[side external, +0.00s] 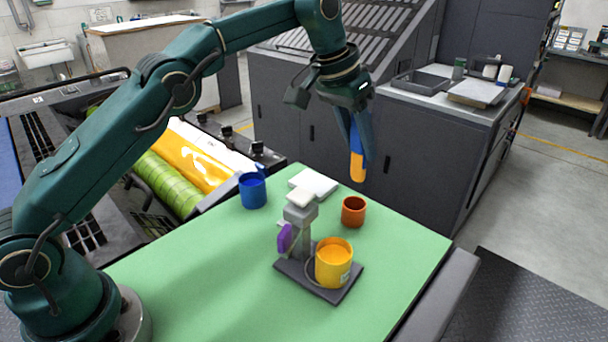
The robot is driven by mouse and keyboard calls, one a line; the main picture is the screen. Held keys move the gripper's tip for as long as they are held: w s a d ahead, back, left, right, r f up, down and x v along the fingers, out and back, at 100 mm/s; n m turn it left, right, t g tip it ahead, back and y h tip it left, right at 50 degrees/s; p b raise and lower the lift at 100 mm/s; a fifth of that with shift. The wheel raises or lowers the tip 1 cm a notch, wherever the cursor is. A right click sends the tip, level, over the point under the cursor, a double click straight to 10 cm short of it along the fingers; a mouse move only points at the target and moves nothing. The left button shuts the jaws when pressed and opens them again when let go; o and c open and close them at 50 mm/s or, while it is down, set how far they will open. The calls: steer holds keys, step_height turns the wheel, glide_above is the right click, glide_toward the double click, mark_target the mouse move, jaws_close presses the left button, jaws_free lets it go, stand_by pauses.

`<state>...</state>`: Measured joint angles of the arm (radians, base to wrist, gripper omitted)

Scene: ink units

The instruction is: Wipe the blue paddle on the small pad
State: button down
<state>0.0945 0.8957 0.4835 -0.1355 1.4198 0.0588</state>
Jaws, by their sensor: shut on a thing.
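My gripper (359,142) is shut on the blue paddle (356,143), which hangs nearly upright with its lower end down. The paddle's upper part is blue and its lower end is yellow-orange. It is in the air, clear of the table and apart from the pad and the cups. The small pad (319,182) is a flat white slab near the far edge of the green table. In the picture the paddle is to the right of the pad and a little higher. Part of the pad is hidden behind the grey stand.
The grey stand (299,219) with a purple part (285,239) rises from a dark base (292,271). A yellow cup (335,268) sits on that base. A blue cup (252,191) and an orange-red cup (353,211) stand nearby. The green table (395,262) is clear at right.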

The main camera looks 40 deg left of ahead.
steer(key=shift+w+a+f, duration=0.25)
steer(key=shift+w+a, duration=0.35)
steer(key=shift+a, duration=0.1)
steer(key=n+t+y, duration=0.1)
steer(key=n+t, duration=0.1)
glide_above(320, 187)
steer(key=shift+f, duration=2.05)
steer(key=shift+d+f, duration=0.1)
steer(key=shift+f, duration=2.2)
steer(key=shift+f, duration=0.6)
